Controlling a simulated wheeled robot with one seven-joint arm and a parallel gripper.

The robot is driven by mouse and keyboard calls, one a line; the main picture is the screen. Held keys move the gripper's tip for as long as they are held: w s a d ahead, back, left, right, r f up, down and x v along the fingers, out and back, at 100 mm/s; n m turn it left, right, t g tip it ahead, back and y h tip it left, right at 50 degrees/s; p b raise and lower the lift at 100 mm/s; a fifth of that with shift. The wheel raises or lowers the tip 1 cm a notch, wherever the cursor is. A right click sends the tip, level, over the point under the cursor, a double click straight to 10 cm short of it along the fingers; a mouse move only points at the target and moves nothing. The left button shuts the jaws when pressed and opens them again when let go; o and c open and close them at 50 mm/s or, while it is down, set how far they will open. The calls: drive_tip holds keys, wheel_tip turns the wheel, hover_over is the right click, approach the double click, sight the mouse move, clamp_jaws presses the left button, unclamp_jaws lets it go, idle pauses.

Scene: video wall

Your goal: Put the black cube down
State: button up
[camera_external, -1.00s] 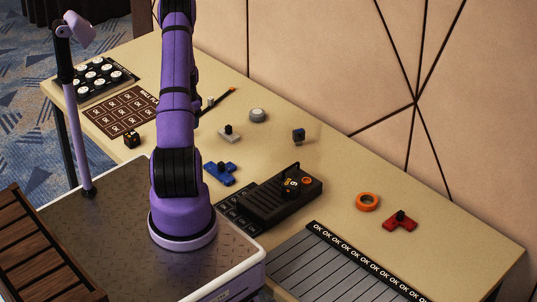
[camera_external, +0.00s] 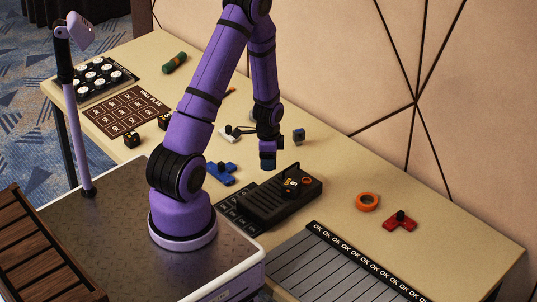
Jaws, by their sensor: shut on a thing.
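My gripper (camera_external: 268,152) is in the middle of the view, pointing down, shut on a small dark block that looks like the black cube (camera_external: 268,163). The gripper and cube appear in front of the table's middle, between the blue piece (camera_external: 220,173) and a small dark block with a blue side (camera_external: 298,136). The fingers and cube blend together, and I cannot tell whether the cube touches the table. Two other dark cubes with yellow marks, one at the left (camera_external: 132,140) and one beside my arm (camera_external: 164,122), stand on the table.
A black console (camera_external: 275,197) lies just below the gripper. A grey piece (camera_external: 230,134) is to its left. An orange ring (camera_external: 367,201) and a red piece (camera_external: 400,222) lie right. A green cylinder (camera_external: 174,63) lies at the back.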

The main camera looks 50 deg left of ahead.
sight(269, 187)
drive_tip(key=shift+s+d, duration=0.15)
drive_tip(key=shift+d, duration=0.25)
drive_tip(key=shift+s+d+f, duration=0.1)
drive_tip(key=shift+f, duration=3.85)
drive_tip(key=shift+f, duration=0.1)
drive_tip(key=o, duration=0.9)
drive_tip(key=shift+o, duration=0.2)
wheel_tip(269, 187, up, 12)
drive_tip(key=shift+r, duration=0.2)
